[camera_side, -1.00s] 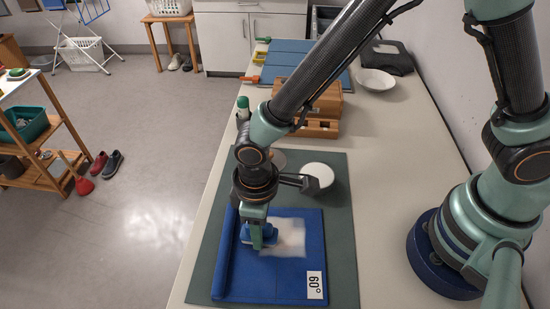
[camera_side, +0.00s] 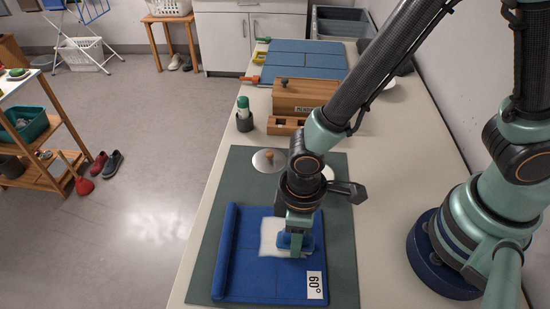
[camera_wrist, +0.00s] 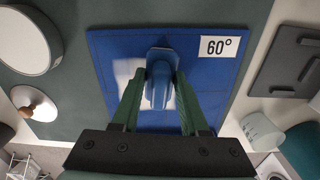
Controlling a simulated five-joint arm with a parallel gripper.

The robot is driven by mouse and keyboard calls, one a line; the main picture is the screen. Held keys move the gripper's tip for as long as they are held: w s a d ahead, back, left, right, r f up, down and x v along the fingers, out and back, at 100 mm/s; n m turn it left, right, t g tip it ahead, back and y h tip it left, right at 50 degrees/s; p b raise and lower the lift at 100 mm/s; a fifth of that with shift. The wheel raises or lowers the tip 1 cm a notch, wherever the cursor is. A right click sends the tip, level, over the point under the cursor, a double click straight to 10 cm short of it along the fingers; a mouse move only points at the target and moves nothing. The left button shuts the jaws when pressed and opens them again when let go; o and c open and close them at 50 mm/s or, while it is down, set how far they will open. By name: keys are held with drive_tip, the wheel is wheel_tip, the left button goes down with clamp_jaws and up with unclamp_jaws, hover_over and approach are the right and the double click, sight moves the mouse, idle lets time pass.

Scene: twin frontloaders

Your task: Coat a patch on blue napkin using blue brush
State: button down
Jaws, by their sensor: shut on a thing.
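The blue napkin (camera_side: 255,277) lies on a dark green mat (camera_side: 343,210), with a rolled left edge and a "60°" label; the wrist view shows it too (camera_wrist: 215,75). A white patch (camera_side: 269,236) covers part of its upper middle and shows left of the brush in the wrist view (camera_wrist: 123,72). My gripper (camera_side: 297,238) is shut on the blue brush (camera_side: 284,241), head down over the right part of the patch. The wrist view shows the brush (camera_wrist: 161,88) between my green fingers (camera_wrist: 158,80). Its bristles are hidden, so contact is unclear.
A round lid with a wooden knob (camera_side: 266,162) lies on the mat behind the napkin.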

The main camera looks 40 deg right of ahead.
drive_tip(key=shift+s+d, duration=0.55)
drive_tip(key=shift+d, duration=0.1)
drive_tip(key=shift+s+d+r, duration=0.1)
drive_tip(key=shift+r, duration=0.45)
drive_tip(key=shift+s+d+r, duration=0.1)
drive_tip(key=shift+r, duration=3.35)
drive_tip(key=w+d+r+m, duration=0.4)
drive_tip(key=w+d, duration=0.2)
drive_tip(key=d, duration=0.4)
drive_tip(key=w+d+r+m, duration=0.4)
drive_tip(key=w+d, duration=0.3)
drive_tip(key=d, duration=0.3)
drive_tip(key=shift+w+r, duration=0.2)
drive_tip(key=shift+r, duration=0.2)
